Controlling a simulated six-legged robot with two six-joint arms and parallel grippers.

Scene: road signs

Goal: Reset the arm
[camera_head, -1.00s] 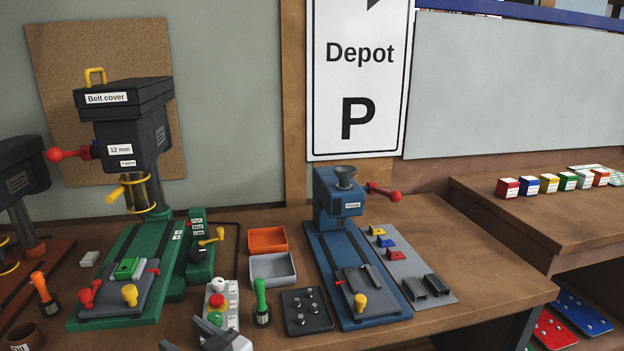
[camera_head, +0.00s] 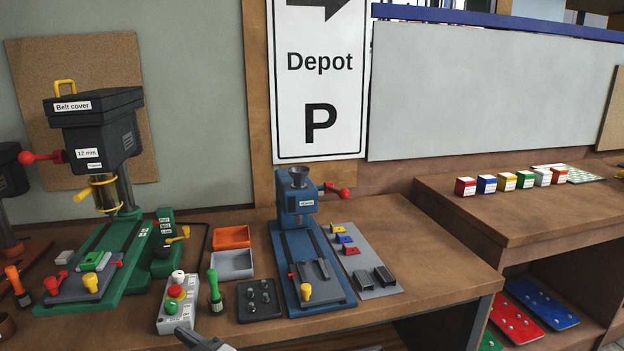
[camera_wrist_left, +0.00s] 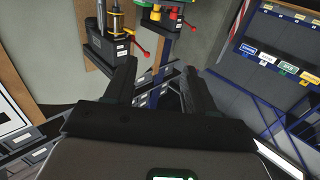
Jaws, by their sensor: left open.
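My left gripper (camera_wrist_left: 158,88) fills the middle of the left wrist view. Its two dark fingers stand wide apart, with nothing held between them; only the scene beyond shows in the gap. In the head view a grey gripper-like part (camera_head: 205,342) of mine pokes in at the bottom edge, in front of the push-button box (camera_head: 176,303). Most of it is cut off, and I cannot tell which arm it belongs to. My right gripper is not clearly seen in either view.
The workbench (camera_head: 430,250) carries a green drill press (camera_head: 100,262), a blue press (camera_head: 300,245), trays (camera_head: 232,265) and a green-handled tool (camera_head: 214,290). Coloured blocks (camera_head: 506,181) sit on the right-hand bench. A Depot sign (camera_head: 320,90) stands behind. The bench's front right is clear.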

